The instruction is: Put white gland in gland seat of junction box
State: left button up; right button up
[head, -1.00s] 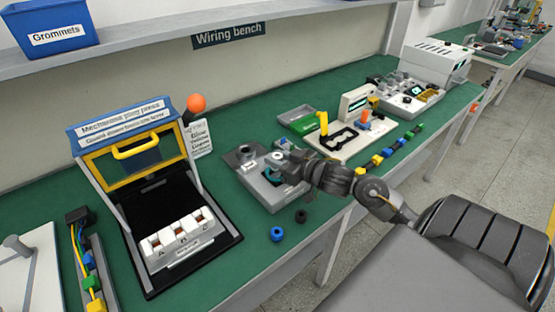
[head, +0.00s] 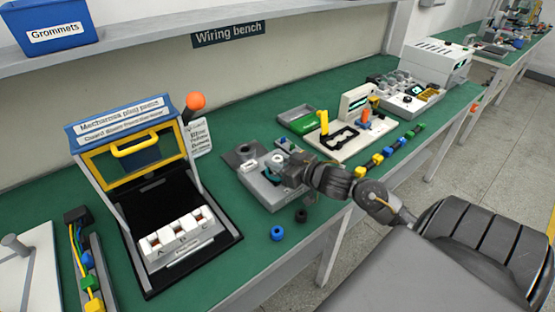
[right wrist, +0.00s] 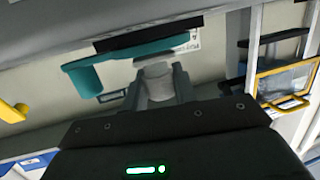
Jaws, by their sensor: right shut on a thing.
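The grey junction box (head: 262,190) stands on the green bench near its front edge. My right gripper (head: 288,174) is over the right part of the box and hides some of it. In the right wrist view, which looks upside down, the right gripper (right wrist: 158,92) is shut on the pale, roughly cylindrical white gland (right wrist: 156,78). A teal part (right wrist: 88,76) shows beside the gland, near the box. The gland seat cannot be made out clearly, nor whether the gland touches it. My left gripper is not in view.
A blue ring (head: 277,233) and a black ring (head: 301,215) lie on the bench in front of the box. A press with a yellow-framed guard (head: 135,150) stands to the left. A pale fixture (head: 345,145) with a yellow upright stands to the right.

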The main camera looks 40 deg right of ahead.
dwell(0.4)
jog(key=shift+p, duration=0.45)
jog(key=shift+f+b, duration=0.5)
jog(key=shift+f, duration=0.5)
dwell(0.3)
jog(key=o, duration=1)
jog(key=v, duration=1.1)
